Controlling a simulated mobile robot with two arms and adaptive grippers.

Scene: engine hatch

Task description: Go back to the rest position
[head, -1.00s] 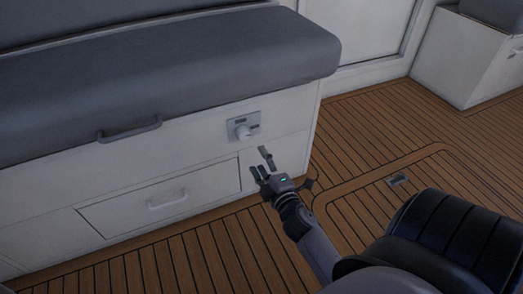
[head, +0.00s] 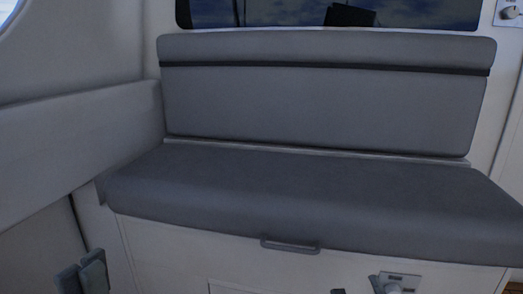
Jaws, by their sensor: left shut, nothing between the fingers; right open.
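My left gripper (head: 82,273) shows at the bottom left edge, its fingers pointing up and closed together with nothing between them. My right gripper (head: 357,289) shows only as fingertips at the bottom edge; it is open and empty. The rest of both arms is out of the picture.
A grey cushioned bench (head: 300,195) with a backrest (head: 320,105) fills the middle. A grey handle (head: 290,246) sits on its white front, below the seat edge. A wall panel (head: 75,140) closes off the left side. A window is at the top.

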